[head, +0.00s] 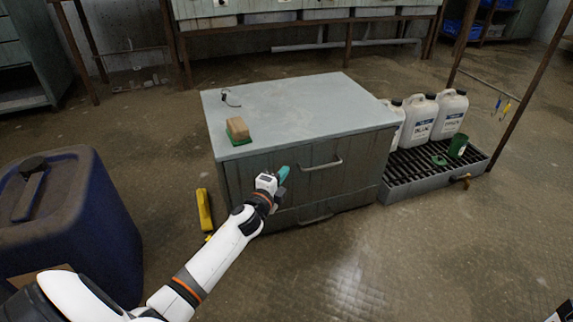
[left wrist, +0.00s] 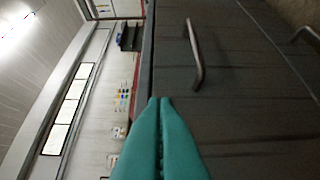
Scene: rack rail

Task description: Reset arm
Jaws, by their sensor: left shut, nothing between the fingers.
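My left arm comes in from the lower left in the head view. Its gripper (head: 283,174) is in front of the left part of a grey cabinet (head: 245,190), near the upper drawer handle (head: 322,164) and left of it. In the left wrist view the teal fingers of the left gripper (left wrist: 160,101) lie together with nothing between them. The upper handle (left wrist: 194,55) shows ahead of the fingertips, apart from them. My right gripper is not seen; only a small white and black piece shows at the lower right corner of the head view.
A wooden block with a green base (head: 237,130) sits on the cabinet top. White jugs (head: 450,115) and a green cup (head: 458,147) stand on a grated tray (head: 400,181) at right. Floor ahead-right is clear.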

